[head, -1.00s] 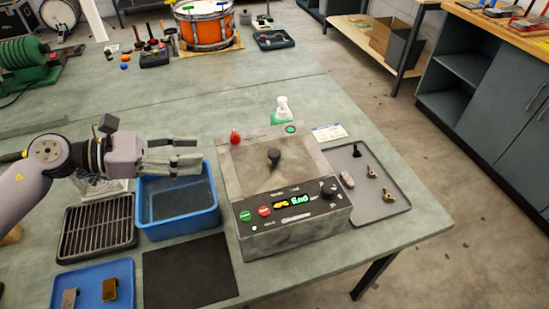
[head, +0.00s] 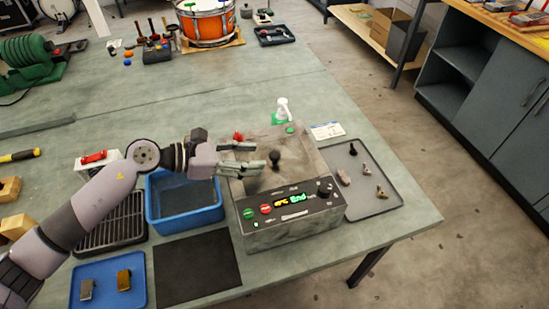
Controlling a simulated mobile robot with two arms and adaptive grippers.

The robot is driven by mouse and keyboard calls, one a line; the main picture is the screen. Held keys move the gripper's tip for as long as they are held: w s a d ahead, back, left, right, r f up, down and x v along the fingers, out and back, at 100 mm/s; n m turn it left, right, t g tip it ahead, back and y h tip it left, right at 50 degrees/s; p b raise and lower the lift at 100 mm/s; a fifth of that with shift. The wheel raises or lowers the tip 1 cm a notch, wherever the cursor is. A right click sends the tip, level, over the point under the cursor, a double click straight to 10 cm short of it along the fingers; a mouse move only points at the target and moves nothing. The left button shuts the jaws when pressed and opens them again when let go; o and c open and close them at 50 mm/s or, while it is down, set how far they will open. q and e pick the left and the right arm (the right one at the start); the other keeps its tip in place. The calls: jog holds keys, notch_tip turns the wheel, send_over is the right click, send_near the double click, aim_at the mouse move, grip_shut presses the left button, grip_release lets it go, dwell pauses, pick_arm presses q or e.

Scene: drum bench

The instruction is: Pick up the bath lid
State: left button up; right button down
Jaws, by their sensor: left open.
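The bath lid (head: 291,168) is the grey top of the box-shaped bath (head: 290,228), with a black knob (head: 275,158) standing up from its middle. My left gripper (head: 260,157) is open and empty. It reaches in from the left over the lid's left part, with its fingertips close to the knob's left side. I cannot tell whether they touch it. The gripper hides part of the lid's left side. My right gripper is not in view.
A blue tub (head: 184,221) stands left of the bath, with a black rack (head: 108,228) beyond it. A dark mat (head: 196,268) lies in front. A grey tray (head: 388,203) with small parts is at the right. A spray bottle (head: 282,112) stands behind.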

aim_at(271, 155)
pick_arm(q)
jog(key=d, duration=0.2)
jog(key=w+d+p, duration=0.1)
jog(key=shift+w+d+f+p, duration=0.15)
jog(key=shift+w+d+p, duration=0.05)
jog(key=shift+d+p, duration=0.15)
jog(key=shift+d+f, duration=0.2)
jog(key=shift+a, duration=0.1)
jog(key=shift+c, duration=0.2)
grip_shut()
